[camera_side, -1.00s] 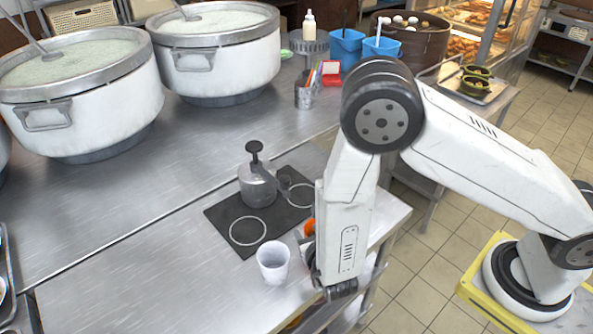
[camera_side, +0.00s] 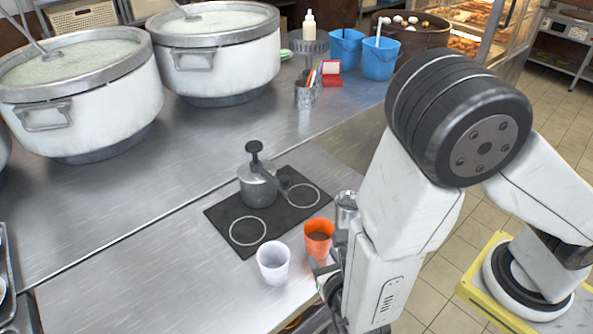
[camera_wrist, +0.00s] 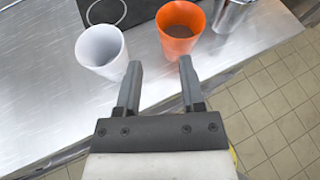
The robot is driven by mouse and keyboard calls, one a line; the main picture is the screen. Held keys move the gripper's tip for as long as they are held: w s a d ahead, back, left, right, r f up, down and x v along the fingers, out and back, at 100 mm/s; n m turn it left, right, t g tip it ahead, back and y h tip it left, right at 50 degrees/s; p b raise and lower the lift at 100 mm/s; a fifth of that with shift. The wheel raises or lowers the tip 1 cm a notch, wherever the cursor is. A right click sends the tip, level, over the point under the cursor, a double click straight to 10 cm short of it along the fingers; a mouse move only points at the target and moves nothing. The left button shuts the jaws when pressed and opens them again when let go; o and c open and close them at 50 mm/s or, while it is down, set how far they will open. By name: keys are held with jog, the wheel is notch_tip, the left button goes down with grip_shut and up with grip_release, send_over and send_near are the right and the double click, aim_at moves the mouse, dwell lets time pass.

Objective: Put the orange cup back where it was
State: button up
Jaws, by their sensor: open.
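The orange cup (camera_side: 318,238) stands upright on the steel counter, in front of the black mat, with something dark inside. The wrist view shows it (camera_wrist: 180,28) just beyond my fingertips. My gripper (camera_wrist: 160,72) is open with nothing between its fingers, on the near side of the cup and apart from it. In the side view my arm partly hides the gripper (camera_side: 325,272). The white cup (camera_side: 273,262) stands upright to the left of the orange cup; it also shows in the wrist view (camera_wrist: 102,50).
A metal cup (camera_side: 346,207) stands behind and right of the orange cup. The black mat (camera_side: 222,212) has two white rings and a grey press-like pot (camera_side: 257,184). Large stockpots (camera_side: 82,100) fill the back left. The counter left of the mat is clear.

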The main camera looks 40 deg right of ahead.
jog(key=shift+s+a+r, duration=0.15)
jog(key=shift+s, duration=0.2)
dwell(0.4)
jog(key=s+d+r+m+g+h, duration=0.1)
jog(key=s+d+r+m+g, duration=0.1)
jog(key=d+m+g, duration=0.5)
jog(key=s+d+r+m+g+h, duration=0.1)
jog(key=d+m+g, duration=0.4)
jog(key=m, duration=0.4)
jog(key=w+d+r+m+t+y, duration=0.1)
jog(key=d+r+m+y, duration=0.1)
jog(key=m, duration=0.6)
jog(key=w+d+r+m+t+y, duration=0.1)
jog(key=r+m+y, duration=0.3)
jog(key=m, duration=0.4)
jog(key=shift+w+d+r+y, duration=0.4)
jog(key=shift+w+d+y, duration=0.35)
jog(key=shift+y, duration=0.05)
